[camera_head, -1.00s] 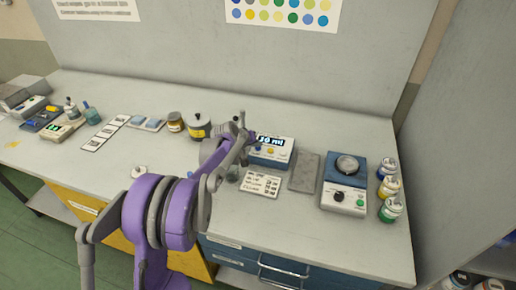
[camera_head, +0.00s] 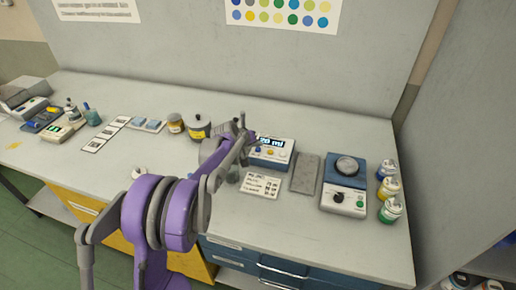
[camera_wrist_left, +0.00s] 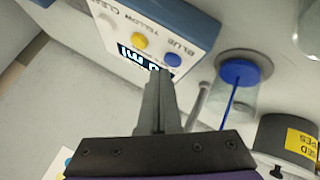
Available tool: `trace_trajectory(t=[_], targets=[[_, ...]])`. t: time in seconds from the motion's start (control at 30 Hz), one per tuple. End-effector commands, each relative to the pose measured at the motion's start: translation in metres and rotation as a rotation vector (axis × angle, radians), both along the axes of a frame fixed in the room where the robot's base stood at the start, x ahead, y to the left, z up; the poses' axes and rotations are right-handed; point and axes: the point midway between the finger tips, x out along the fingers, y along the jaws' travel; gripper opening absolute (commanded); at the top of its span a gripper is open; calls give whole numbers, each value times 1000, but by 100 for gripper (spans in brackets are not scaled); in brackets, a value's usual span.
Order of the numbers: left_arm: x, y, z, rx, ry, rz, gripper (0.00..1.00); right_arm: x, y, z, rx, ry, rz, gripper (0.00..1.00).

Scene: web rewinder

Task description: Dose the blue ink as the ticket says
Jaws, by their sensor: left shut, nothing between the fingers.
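The dosing unit (camera_head: 272,153) stands at the middle of the bench, and its display reads what looks like 20 ml. In the left wrist view the unit (camera_wrist_left: 188,22) shows a blue button (camera_wrist_left: 173,60) marked BLUE, a yellow one and a pale one marked CLEAR. My left gripper (camera_wrist_left: 160,78) is shut and empty, its tips at the unit's front face close to the blue button; I cannot tell whether they touch. A clear vessel with a blue disc (camera_wrist_left: 240,72) and a thin blue line sits beside it.
A grey pad (camera_head: 304,173) and a blue-and-white device with a round plate (camera_head: 346,167) stand to the right, then several capped jars (camera_head: 388,188). A dark-lidded container (camera_head: 198,128) stands left of my gripper. The bench front is mostly clear.

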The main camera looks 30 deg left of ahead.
Motion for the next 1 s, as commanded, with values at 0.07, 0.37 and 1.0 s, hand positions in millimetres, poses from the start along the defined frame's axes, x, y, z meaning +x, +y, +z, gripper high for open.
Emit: trace_trajectory(t=[0.07, 0.37, 1.0], targets=[[0, 0, 4, 0, 0, 0, 0, 1, 0, 3, 0, -1, 0, 0], [0, 0, 4, 0, 0, 0, 0, 1, 0, 3, 0, -1, 0, 0], [0, 0, 55, 0, -1, 0, 0, 9, 0, 38, 0, -18, 0, 0]])
